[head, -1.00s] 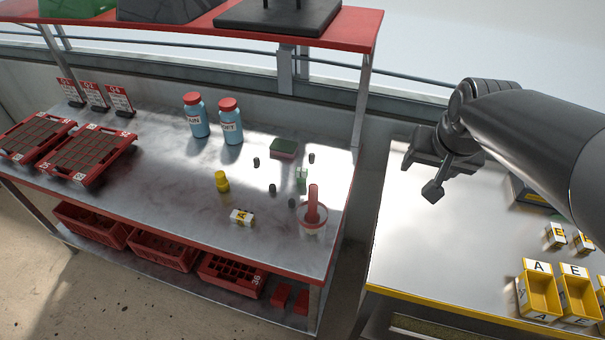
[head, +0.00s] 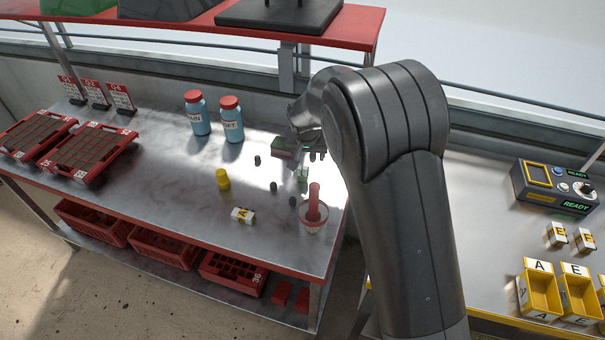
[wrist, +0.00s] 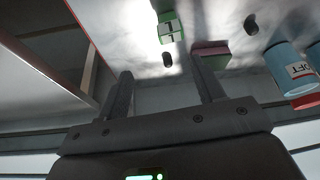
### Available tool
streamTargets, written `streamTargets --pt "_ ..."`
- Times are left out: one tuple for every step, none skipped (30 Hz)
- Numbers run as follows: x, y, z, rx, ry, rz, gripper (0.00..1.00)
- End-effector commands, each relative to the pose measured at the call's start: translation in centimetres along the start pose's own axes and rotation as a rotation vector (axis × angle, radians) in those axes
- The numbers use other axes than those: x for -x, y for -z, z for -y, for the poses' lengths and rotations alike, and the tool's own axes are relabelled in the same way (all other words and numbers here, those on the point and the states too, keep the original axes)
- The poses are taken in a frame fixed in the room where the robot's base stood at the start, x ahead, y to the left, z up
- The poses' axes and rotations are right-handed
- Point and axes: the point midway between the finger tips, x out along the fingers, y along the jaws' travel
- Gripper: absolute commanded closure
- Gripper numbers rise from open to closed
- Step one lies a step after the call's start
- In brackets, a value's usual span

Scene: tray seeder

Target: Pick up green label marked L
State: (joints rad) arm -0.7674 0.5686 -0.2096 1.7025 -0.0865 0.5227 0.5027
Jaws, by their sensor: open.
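The green label (head: 302,175) stands on the metal bench in the head view, left of the red-handled tool. It also shows in the wrist view (wrist: 171,30) as a small green block with a white face and a dark mark I cannot read for certain. My gripper (head: 312,153) is over the back right of the bench, behind the label. In the wrist view my gripper (wrist: 163,78) has its two fingers apart with nothing between them. The label lies beyond the fingertips, apart from them.
Two blue bottles (head: 231,122) stand behind. A red shelf (head: 190,25) overhangs.

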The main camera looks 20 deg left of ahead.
Motion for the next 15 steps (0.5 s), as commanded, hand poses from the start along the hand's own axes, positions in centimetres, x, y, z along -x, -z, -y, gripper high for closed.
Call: streamTargets --pt "-0.8 -0.1 0.7 0.007 -0.002 0.0 0.38" --pt "-1.1 -0.2 1.0 0.009 -0.003 0.0 0.38" --pt "-1.4 -0.2 1.3 0.011 -0.003 0.0 0.38" --pt "-1.7 -0.3 1.5 0.013 -0.003 -0.001 0.38" --pt "-1.9 -0.3 1.6 0.013 -0.003 -0.001 0.38" --pt "-2.4 -0.3 1.6 0.014 -0.003 -0.001 0.38" --pt "-2.8 -0.3 1.6 0.013 -0.003 -0.001 0.38" --pt "-3.2 -0.3 1.6 0.013 -0.004 -0.001 0.38" --pt "-3.9 -0.3 1.6 0.012 -0.004 0.0 0.38" --pt "-4.4 -0.4 1.6 0.012 -0.004 0.001 0.38" --pt "-4.9 -0.4 1.6 0.012 -0.004 0.001 0.38" --pt "-5.4 -0.3 1.6 0.012 -0.003 0.0 0.38" --pt "-5.9 -0.3 1.6 0.012 -0.003 -0.001 0.38" --pt "-6.2 -0.3 1.6 0.012 -0.003 -0.001 0.38" --pt "-6.6 -0.3 1.6 0.012 -0.003 -0.001 0.38"
